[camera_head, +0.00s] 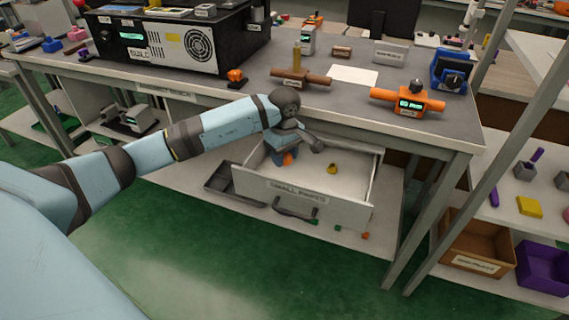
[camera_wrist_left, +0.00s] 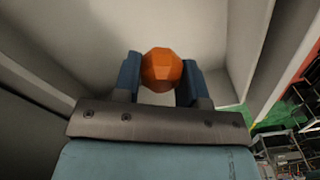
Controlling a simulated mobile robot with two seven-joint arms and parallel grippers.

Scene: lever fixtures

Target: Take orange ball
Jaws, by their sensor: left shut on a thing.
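The orange ball (camera_wrist_left: 161,70) is a faceted sphere between the two blue fingers of my left gripper (camera_wrist_left: 158,85) in the left wrist view. The fingers touch it on both sides and are shut on it. In the head view, my left gripper (camera_head: 284,158) reaches down into the open drawer (camera_head: 290,192) labelled small parts, at its left end. The ball (camera_head: 288,159) shows there only partly, as an orange patch at the fingers. Whether the ball still touches the drawer floor is hard to tell. My right gripper is not in view.
A small yellow object (camera_head: 332,169) lies in the drawer, right of my gripper. The workbench top (camera_head: 340,98) overhangs the drawer's back. An orange device (camera_head: 407,102) and a brown valve-like fixture (camera_head: 301,77) stand on it. Green floor lies in front.

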